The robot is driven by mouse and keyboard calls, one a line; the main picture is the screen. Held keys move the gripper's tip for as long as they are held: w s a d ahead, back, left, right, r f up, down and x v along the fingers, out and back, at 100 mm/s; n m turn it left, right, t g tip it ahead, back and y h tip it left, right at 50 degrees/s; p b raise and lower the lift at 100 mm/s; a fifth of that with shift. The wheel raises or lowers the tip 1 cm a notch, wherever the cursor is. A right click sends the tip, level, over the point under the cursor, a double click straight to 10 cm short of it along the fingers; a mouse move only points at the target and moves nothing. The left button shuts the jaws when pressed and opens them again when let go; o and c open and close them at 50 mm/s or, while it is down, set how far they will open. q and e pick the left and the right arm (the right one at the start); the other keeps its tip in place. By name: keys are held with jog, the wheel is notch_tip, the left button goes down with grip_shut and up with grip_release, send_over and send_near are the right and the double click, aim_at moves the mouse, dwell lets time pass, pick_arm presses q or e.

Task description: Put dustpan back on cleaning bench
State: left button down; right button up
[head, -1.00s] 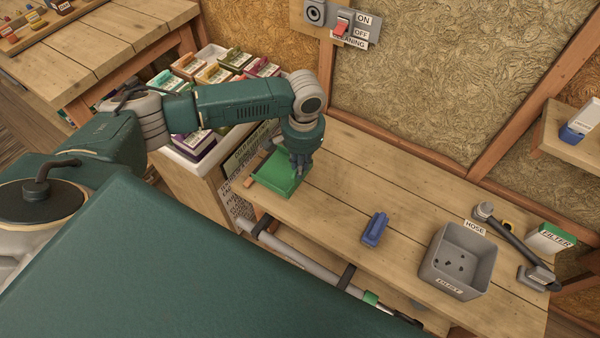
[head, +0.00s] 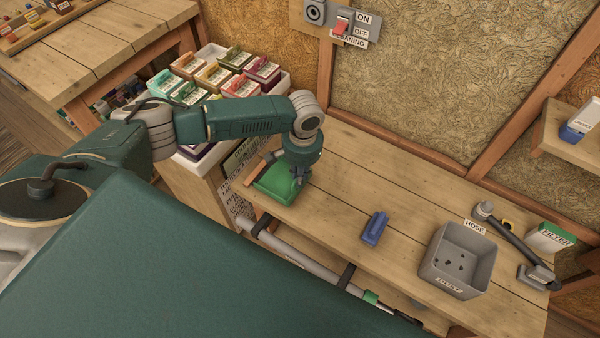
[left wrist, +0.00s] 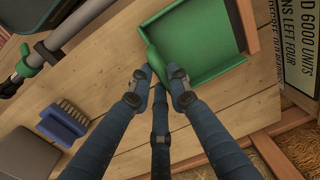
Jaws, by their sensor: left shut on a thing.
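The green dustpan (head: 275,184) is at the left end of the wooden cleaning bench (head: 340,215). In the left wrist view the dustpan (left wrist: 205,45) shows its open tray at the top, with its handle toward my fingers. My left gripper (head: 299,177) points down at the dustpan's right side. In the left wrist view the left gripper (left wrist: 163,78) is shut on the dustpan's handle. I cannot tell whether the dustpan touches the bench top or is just above it. My right gripper is not in view.
A blue brush (head: 374,229) lies mid-bench. A grey bin (head: 460,262) and a hose fitting (head: 515,240) stand to the right. A crate of several coloured boxes (head: 225,75) is beside the bench's left end. A switch panel (head: 345,25) is on the wall.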

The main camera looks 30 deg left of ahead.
pick_arm(q)
jog(key=c, duration=1.6)
grip_release()
jog(key=shift+c, duration=0.2)
jog(key=shift+r, duration=0.1)
jog(key=shift+w+r, duration=0.1)
jog(key=shift+r, duration=0.25)
notch_tip(320, 180, up, 12)
jog(key=shift+d+r, duration=0.2)
jog(key=shift+d, duration=0.05)
